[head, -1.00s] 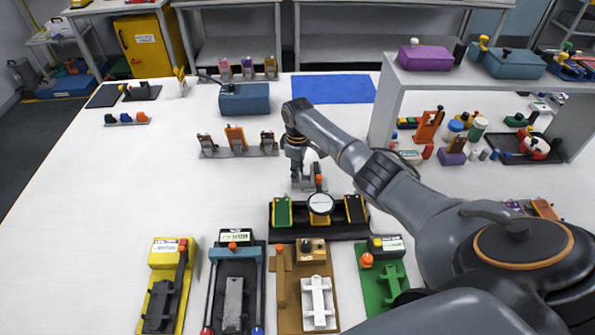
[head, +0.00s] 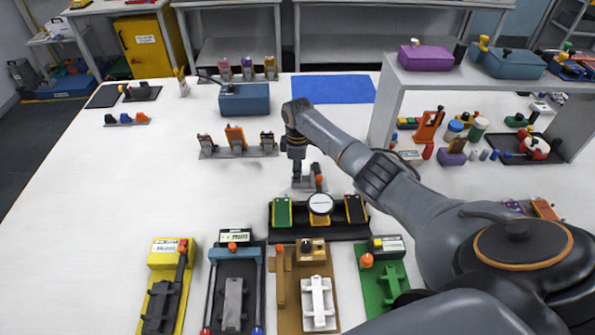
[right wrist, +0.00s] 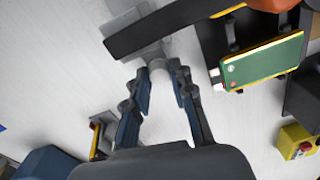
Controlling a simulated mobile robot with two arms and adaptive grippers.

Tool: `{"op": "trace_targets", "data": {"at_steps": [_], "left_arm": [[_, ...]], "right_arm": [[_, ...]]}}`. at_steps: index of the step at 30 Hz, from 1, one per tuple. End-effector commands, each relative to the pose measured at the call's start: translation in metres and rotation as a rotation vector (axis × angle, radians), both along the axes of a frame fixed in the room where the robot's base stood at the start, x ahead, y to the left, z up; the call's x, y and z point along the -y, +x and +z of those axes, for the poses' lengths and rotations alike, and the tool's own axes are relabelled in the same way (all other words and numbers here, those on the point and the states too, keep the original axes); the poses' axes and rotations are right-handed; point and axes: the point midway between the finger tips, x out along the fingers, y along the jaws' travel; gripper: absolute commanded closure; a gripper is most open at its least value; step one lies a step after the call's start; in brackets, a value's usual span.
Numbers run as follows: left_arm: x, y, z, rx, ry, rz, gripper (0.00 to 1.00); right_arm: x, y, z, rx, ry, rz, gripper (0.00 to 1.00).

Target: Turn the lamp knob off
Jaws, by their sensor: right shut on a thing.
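The lamp stands at the middle of the table in the head view, with a grey base (head: 309,184), an orange joint (head: 319,179) and a round white head (head: 320,204). In the right wrist view its dark arm (right wrist: 180,27) crosses above the base. A small light-grey knob (right wrist: 157,68) sits at the base's near edge. My right gripper (head: 297,175) points down at the base. In the wrist view its fingertips (right wrist: 161,82) are on both sides of the knob and shut on it. The knob is hard to make out in the head view. My left gripper is not in view.
A black tray (head: 285,237) holding green and black cells lies under the lamp head. Several cell fixtures, one on a yellow base (head: 168,262), line the front. A grey rack (head: 237,152) and blue box (head: 244,99) stand behind.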

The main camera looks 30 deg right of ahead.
Motion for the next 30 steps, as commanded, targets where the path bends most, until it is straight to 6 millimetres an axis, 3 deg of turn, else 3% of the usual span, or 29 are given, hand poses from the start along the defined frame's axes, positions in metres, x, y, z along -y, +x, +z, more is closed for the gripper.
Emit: {"op": "trace_targets", "data": {"at_steps": [2,14,30], "left_arm": [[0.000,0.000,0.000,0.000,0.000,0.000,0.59],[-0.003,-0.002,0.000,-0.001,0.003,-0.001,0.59],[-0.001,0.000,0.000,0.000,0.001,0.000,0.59]], "right_arm": [[0.001,0.002,0.002,0.005,-0.002,0.001,0.66],[0.001,0.001,0.008,0.004,-0.001,0.000,0.66],[0.001,0.001,0.108,0.007,-0.002,0.000,0.66]]}}
